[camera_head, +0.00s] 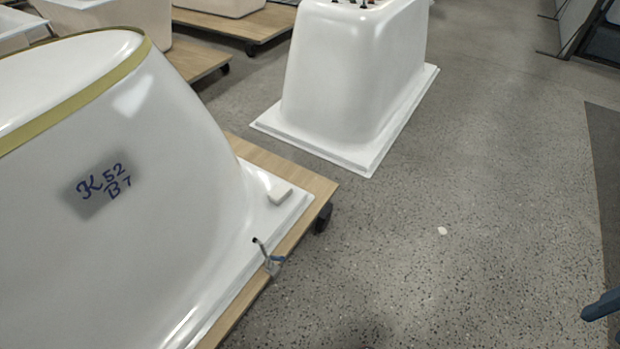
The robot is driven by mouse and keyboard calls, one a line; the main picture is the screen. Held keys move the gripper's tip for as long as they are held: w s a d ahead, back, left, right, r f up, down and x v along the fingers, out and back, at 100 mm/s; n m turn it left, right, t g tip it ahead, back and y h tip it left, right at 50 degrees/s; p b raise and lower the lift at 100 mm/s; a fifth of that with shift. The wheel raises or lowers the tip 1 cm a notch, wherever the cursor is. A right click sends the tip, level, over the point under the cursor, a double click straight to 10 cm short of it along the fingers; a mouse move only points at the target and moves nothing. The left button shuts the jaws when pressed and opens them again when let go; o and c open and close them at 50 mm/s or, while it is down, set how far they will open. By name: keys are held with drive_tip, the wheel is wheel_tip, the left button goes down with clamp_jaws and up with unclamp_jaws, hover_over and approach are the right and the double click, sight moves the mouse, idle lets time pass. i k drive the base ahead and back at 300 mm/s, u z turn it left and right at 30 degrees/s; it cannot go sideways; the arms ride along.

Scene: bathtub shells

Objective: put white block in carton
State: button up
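A small white block (279,194) lies on the white flange at the foot of the large tub shell on the left. It lies near the flange's right corner, above the wooden edge of the dolly. No carton shows in this view. I see no gripper that I can make out.
The large tub shell (130,200), marked in blue writing, sits on a wheeled wooden dolly (312,187). A thin cord or hook (268,258) hangs at its flange edge. Another white shell (350,80) stands behind. A dark blue piece (602,305) enters at right. The speckled floor is mostly clear.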

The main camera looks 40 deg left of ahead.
sight(279, 194)
drive_tip(key=u, duration=0.25)
drive_tip(key=i, duration=0.9)
drive_tip(key=u, duration=1.35)
drive_tip(key=i, duration=0.7)
drive_tip(key=u, duration=0.7)
